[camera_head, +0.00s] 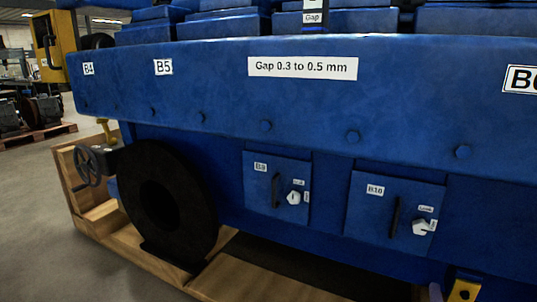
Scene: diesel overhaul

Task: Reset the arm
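Neither of my grippers nor arms shows clearly in the head view. A large blue diesel engine (220,85) fills most of the picture. Its side has labels B4 (88,69) and B5 (163,67) and a sign (303,67) reading "Gap 0.3 to 0.5 mm". Below are two closed square covers, B9 (262,205) and B10 (375,222). Each has a dark handle and a pale knob with a small label, too small to read surely.
A black ring-shaped wheel (193,220) and a small handwheel (87,166) stand at the engine's lower left. A wooden base (128,240) lies under the engine. A yellow box (58,45) is at the upper left. Grey floor (40,250) is free at the left.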

